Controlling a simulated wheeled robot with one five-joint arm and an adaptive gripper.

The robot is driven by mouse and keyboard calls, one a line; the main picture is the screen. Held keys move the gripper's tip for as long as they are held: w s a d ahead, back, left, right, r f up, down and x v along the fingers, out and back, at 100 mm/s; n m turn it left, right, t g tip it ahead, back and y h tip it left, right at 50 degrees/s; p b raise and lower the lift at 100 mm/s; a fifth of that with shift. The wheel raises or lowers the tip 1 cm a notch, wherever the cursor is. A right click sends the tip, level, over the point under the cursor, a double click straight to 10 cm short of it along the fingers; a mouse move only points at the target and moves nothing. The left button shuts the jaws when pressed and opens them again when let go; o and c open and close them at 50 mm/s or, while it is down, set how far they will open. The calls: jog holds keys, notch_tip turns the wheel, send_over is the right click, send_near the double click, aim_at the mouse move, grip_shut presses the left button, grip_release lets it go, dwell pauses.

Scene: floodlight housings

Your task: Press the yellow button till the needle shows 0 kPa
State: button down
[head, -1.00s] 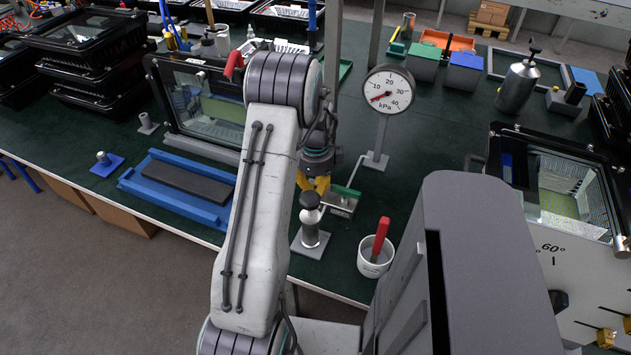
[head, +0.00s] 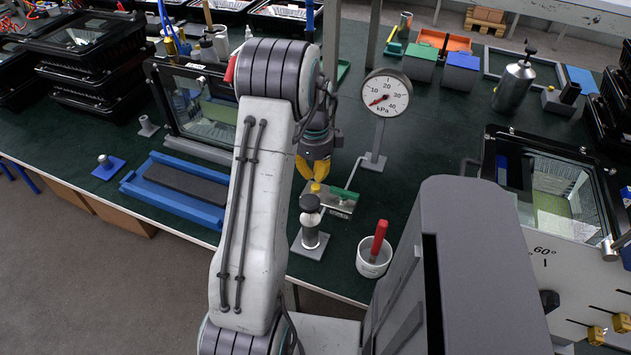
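The round white gauge (head: 386,93) stands on a grey post behind my gripper, marked in kPa. Its red needle (head: 379,101) points down-left to the low end of the scale, at or close to 0. The yellow button (head: 316,187) sits on a small metal block (head: 338,198) at the bench's front. My gripper (head: 314,178) has yellow fingers, which look closed together with nothing between them. It points down just above the button; whether the tips touch it I cannot tell.
A black-topped metal cylinder (head: 310,232) stands on a plate in front of the button. A white cup (head: 373,258) with a red-handled tool is to the right. A blue tray (head: 170,203) lies to the left. Green bench top is free around the gauge post.

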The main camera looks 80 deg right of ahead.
aim_at(315, 188)
notch_tip(315, 188, up, 8)
jog(key=shift+f, duration=0.2)
dwell(0.4)
